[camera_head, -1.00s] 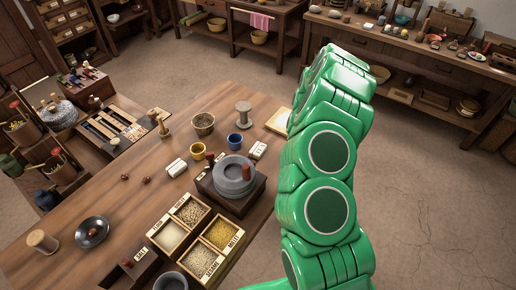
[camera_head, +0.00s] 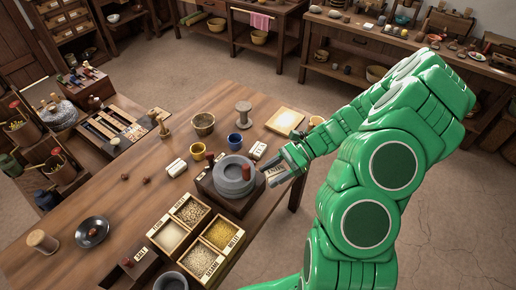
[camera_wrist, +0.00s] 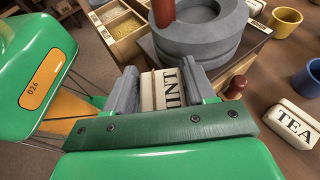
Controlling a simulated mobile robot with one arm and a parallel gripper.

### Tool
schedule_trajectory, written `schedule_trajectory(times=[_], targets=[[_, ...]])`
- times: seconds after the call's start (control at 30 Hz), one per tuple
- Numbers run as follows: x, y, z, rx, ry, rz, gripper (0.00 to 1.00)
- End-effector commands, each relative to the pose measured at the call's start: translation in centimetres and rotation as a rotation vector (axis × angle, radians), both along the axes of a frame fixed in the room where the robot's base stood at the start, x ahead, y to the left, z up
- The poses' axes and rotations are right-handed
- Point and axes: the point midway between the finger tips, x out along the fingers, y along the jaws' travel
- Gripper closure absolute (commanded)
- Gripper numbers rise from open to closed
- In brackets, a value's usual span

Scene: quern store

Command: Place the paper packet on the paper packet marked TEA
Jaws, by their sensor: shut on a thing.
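My gripper (camera_head: 277,173) is shut on a cream paper packet (camera_wrist: 161,92) with dark letters, of which "INT" shows. The wrist view shows the packet between the two grey fingers (camera_wrist: 158,80), its ends partly hidden. In the head view it is just right of the stone quern, near the table's right edge. The paper packet marked TEA (camera_wrist: 294,124) lies on the table at the right of the wrist view. In the head view the TEA packet (camera_head: 258,150) lies behind the quern, right of the blue cup. It is apart from the held packet.
The stone quern (camera_head: 232,178) with a reddish handle stands close to my gripper. A blue cup (camera_head: 234,141), a yellow cup (camera_head: 197,151) and another white packet (camera_head: 175,169) are nearby. A grain box (camera_head: 178,213) is in front; a pale board (camera_head: 284,121) lies behind.

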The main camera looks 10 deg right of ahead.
Motion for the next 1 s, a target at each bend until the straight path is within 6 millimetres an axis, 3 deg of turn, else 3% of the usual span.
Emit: schedule_trajectory(times=[0.6, 0.8, 1.0], targets=[[4.1, 1.8, 5.2, 0.003, 0.000, -0.527, 0.75], [5.3, 1.8, 6.6, 0.003, 0.000, -0.631, 0.75], [6.2, 1.8, 6.7, 0.000, 0.000, -0.662, 0.75]])
